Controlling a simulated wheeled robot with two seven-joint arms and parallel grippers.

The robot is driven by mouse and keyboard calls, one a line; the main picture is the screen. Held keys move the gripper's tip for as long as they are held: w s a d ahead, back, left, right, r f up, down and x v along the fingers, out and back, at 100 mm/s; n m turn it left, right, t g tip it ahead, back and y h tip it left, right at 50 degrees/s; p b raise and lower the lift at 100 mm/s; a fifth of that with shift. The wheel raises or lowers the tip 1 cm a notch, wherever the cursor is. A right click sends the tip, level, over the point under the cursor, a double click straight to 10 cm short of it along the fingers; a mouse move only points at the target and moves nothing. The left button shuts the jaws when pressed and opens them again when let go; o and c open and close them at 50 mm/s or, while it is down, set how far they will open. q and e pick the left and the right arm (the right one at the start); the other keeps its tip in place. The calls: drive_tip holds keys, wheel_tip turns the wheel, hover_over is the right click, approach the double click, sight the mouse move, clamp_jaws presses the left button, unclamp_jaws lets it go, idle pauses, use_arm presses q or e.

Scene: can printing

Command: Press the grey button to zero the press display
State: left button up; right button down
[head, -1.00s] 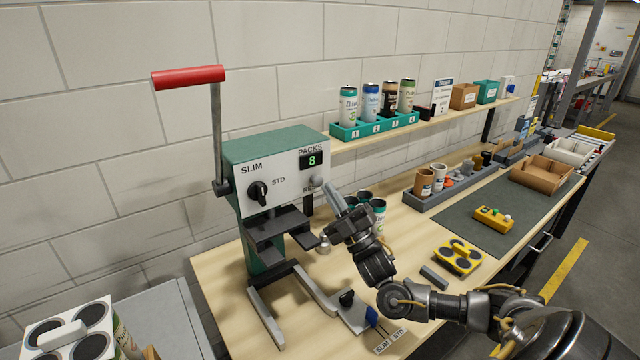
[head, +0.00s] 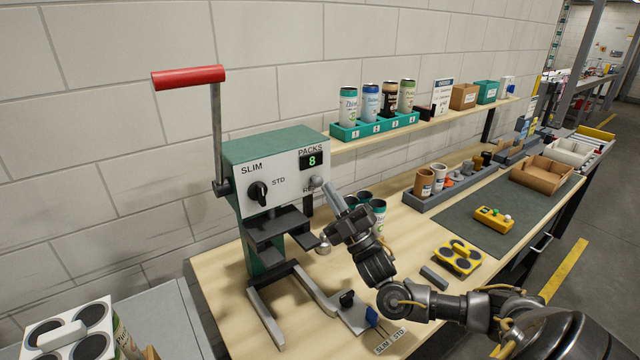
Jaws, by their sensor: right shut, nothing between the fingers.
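The green press (head: 275,150) stands on the wooden bench with its red-handled lever (head: 188,77) raised. Its white front has a black SLIM/STD knob (head: 258,192) and a PACKS display (head: 312,161) that reads 8. The grey button (head: 316,182) sits below the display at the right of the front. My right gripper (head: 330,190) is shut and empty, its fingertips right at the button's lower right. I cannot tell if they touch it. The fingers partly cover the lettering under the button. My left gripper is not in view.
A shelf (head: 425,125) above holds a teal can rack (head: 375,126). A yellow can carrier (head: 458,257) and a grey block (head: 434,278) lie on the bench to the right. A grey mat (head: 480,205) has bare room.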

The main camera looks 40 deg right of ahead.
idle(0.7)
drive_tip(key=shift+w, duration=0.45)
drive_tip(key=shift+w+b, duration=0.5)
drive_tip(key=shift+w, duration=0.35)
idle(0.8)
idle(0.4)
drive_tip(key=shift+s+p, duration=0.5)
drive_tip(key=shift+s, duration=0.8)
drive_tip(key=shift+y, duration=0.3)
drive_tip(key=shift+s+p, duration=0.9)
drive_tip(key=shift+s, duration=1.6)
drive_tip(key=shift+a, duration=0.1)
